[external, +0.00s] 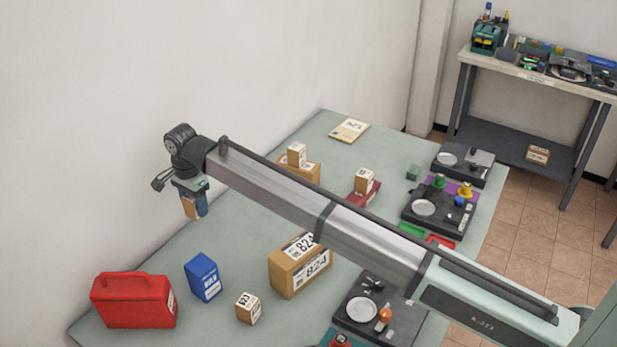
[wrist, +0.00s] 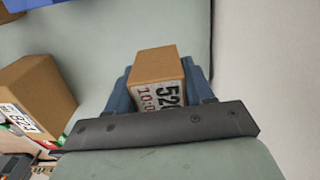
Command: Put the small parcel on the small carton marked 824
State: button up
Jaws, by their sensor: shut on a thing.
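My gripper (external: 194,203) is shut on a small brown parcel (external: 188,208), held in the air near the wall at the left. In the wrist view the parcel (wrist: 158,75) sits between the blue fingers, with a white label partly reading "52". The brown carton marked 824 (external: 285,272) stands on the table, to the right of and lower in the picture than my gripper. My arm passes close above its upper edge in the external view. A brown carton also shows at the left of the wrist view (wrist: 45,90), apart from the held parcel.
A red canister (external: 130,302), a blue box (external: 203,277) and a small labelled box (external: 248,309) stand at the front left. Small boxes stand on another carton (external: 314,172) and on a red item (external: 370,196) farther back. Black trays (external: 418,205) line the right. Table (external: 215,240) below my gripper is clear.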

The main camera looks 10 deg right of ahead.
jog(key=d+r, duration=0.4)
jog(key=r, duration=0.1)
notch_tip(320, 180, up, 5)
send_over(302, 245)
jog(key=shift+f, duration=4.95)
jog(key=shift+f, duration=0.15)
jog(key=o, duration=1.1)
